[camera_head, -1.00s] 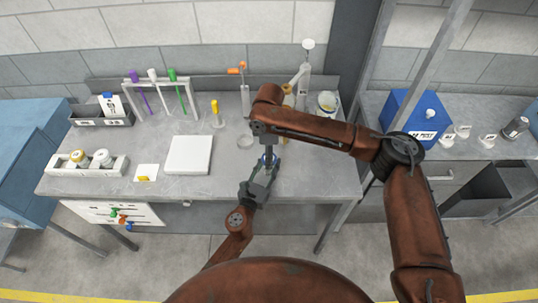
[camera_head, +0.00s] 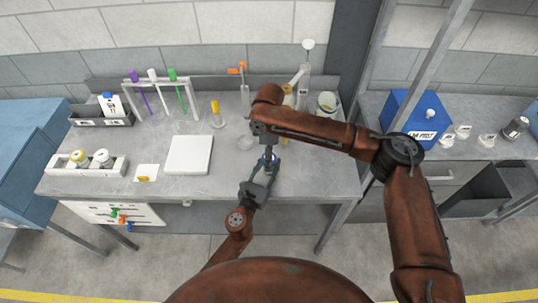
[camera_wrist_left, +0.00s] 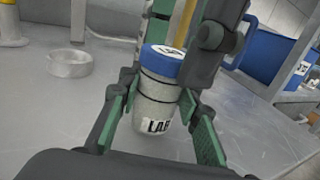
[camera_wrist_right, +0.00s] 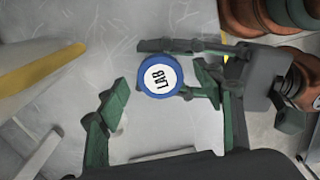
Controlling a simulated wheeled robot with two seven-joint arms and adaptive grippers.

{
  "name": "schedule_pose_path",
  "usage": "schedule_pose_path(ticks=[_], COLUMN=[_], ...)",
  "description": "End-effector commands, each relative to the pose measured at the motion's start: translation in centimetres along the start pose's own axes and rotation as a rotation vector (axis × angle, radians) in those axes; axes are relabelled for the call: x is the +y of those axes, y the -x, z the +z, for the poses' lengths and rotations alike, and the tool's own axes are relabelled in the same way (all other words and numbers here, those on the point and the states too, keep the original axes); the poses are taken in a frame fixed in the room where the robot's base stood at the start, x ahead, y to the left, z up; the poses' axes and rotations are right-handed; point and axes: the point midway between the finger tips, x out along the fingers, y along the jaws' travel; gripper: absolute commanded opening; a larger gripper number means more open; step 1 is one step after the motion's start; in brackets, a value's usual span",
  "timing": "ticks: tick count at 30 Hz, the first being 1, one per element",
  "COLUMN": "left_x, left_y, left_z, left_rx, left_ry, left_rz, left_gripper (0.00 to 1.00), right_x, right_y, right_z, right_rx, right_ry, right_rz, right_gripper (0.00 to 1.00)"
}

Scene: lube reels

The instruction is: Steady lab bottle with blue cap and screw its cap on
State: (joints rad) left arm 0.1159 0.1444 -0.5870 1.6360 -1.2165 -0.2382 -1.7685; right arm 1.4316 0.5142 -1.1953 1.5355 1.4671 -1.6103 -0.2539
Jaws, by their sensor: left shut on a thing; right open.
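The lab bottle (camera_wrist_left: 157,108) is pale with a dark band and a LAB label. Its blue cap (camera_wrist_left: 163,60) sits on top in the left wrist view. In the right wrist view the cap (camera_wrist_right: 160,76) shows from above with a round white LAB label. My left gripper (camera_wrist_left: 157,92) is shut on the bottle's body and holds it roughly upright near the table's front edge. My right gripper (camera_wrist_right: 160,95) is open above the bottle, its fingers on either side of the cap and apart from it. I cannot tell how tightly the cap is seated.
A rack with several coloured tubes (camera_head: 152,82) stands behind. A tray with two jars (camera_head: 87,164) is at the left. A blue box (camera_head: 415,112) is on the right bench.

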Motion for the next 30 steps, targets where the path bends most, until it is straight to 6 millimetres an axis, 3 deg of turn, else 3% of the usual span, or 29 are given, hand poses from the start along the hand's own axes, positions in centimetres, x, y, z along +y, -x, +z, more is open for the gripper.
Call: schedule_pose_path(ticks=[5, 15, 21, 30], left_x=[0.0, 0.0, 0.0, 0.0], left_y=[0.0, 0.0, 0.0, 0.0], left_z=[0.0, 0.0, 0.0, 0.0], left_rx=[0.0, 0.0, 0.0, 0.0], left_ry=[0.0, 0.0, 0.0, 0.0], left_rz=[0.0, 0.0, 0.0, 0.0], left_gripper=[0.0, 0.0, 0.0, 0.0], right_x=[0.1, 0.1, 0.1, 0.0], right_y=[1.3, 8.1, 11.0, 12.0], right_z=[-0.1, 0.0, 0.0, 0.0], right_rx=[0.001, 0.001, 0.001, 0.0], right_ry=[0.0, 0.0, -0.001, 0.0], right_rz=[0.003, 0.002, 0.001, 0.0], right_gripper=[0.61, 0.61, 0.61, 0.61])
